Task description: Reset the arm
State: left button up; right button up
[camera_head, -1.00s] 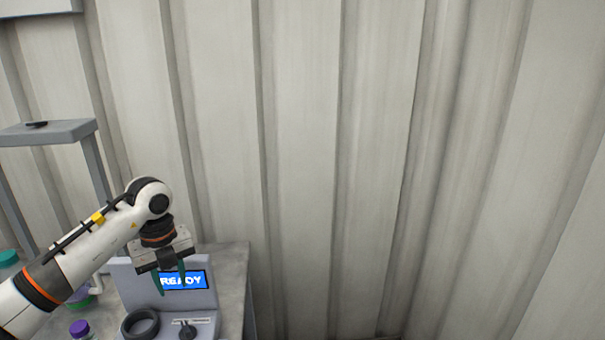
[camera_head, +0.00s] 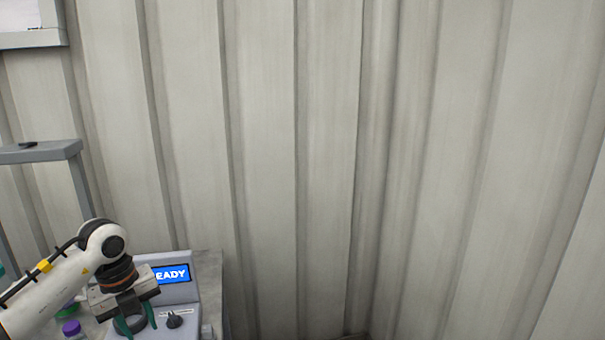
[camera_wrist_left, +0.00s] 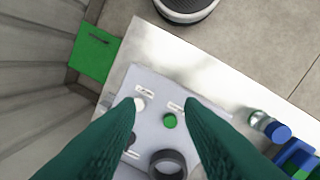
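A dark knob (camera_head: 174,320) shows on the panel in the head view. My right gripper is in neither view.
The device stands on a grey table (camera_head: 208,268) against a corrugated wall (camera_head: 330,150). A purple-capped bottle (camera_head: 71,328) stands left of it. In the wrist view, a blue-capped bottle (camera_wrist_left: 277,131) and a blue rack (camera_wrist_left: 298,158) are at the right. A green panel (camera_wrist_left: 94,54) is at upper left.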

pick_arm(q)
jog(key=s+d+f+m+t+h, duration=0.15)
jog(key=d+m+h, duration=0.45)
jog(key=d, duration=1.3)
jog(key=s+d+r+n+t+h, duration=0.1)
jog(key=d+r+n+t+h, duration=0.7)
jog(key=h, duration=0.4)
jog(key=w+a+f+n+t+y, duration=0.1)
jog(key=a+f+n+t+y, duration=0.1)
jog(key=a+n+t+y, duration=1.05)
jog(key=s+a+f+n+g+y, duration=0.2)
jog(key=s+f+n+g+y, duration=0.25)
jog(key=f, duration=0.25)
jog(key=s+a+f+n+g+y, duration=0.3)
jog(key=f+n+g, duration=0.2)
jog(key=f+n, duration=0.1)
jog(key=s+d+f+g+h, duration=0.1)
jog(key=s+f+g, duration=0.45)
jog(key=s, duration=0.35)
jog(key=s+f+g, duration=0.4)
jog(key=s+f, duration=0.2)
jog(key=s, duration=0.4)
notch_tip(320, 180, down, 24)
jog(key=f+g, duration=0.1)
jog(key=s+a+f+g, duration=0.1)
jog(key=s+a+f, duration=0.1)
jog(key=s+f, duration=1.4)
jog(key=shift+s+a, duration=0.35)
jog(key=shift+s, duration=0.1)
